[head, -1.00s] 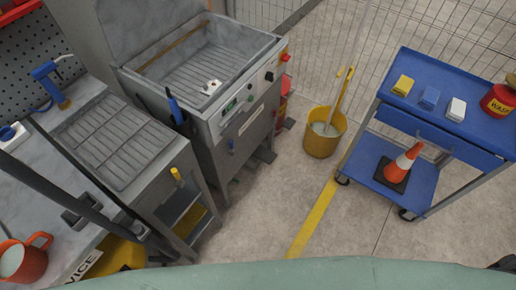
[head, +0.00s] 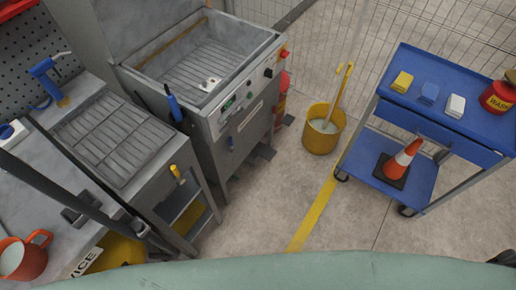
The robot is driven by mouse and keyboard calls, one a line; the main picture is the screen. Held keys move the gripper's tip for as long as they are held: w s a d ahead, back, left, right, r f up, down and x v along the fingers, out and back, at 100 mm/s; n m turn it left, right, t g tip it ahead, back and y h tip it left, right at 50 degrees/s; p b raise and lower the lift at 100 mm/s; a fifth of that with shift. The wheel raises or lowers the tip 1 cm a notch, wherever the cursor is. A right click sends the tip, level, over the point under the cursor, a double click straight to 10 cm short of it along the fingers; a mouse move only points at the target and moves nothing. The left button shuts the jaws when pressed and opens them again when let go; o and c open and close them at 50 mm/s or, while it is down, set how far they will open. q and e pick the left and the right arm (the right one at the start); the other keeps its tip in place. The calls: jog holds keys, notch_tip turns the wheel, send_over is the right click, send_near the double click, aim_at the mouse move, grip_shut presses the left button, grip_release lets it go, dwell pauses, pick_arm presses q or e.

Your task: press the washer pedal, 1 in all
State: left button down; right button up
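The washer is the grey metal machine (head: 238,120) with an open basin at the upper middle of the head view. Its front panel has a small green display, buttons and a red knob. A dark flat piece low at its base (head: 266,152) sticks out just above the floor and looks like a foot pedal. It is small and dark, and I cannot tell whether it is pressed. Neither of my grippers can be made out in the head view, and nothing of mine is seen touching the pedal.
A yellow bucket (head: 322,138) stands right of the washer. A blue trolley (head: 400,120) with an orange cone (head: 402,160) is farther right. A grey bench (head: 105,135) adjoins the washer on the left. Open floor with a yellow line (head: 314,215) lies in front.

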dwell(0.9)
grip_shut()
dwell(1.4)
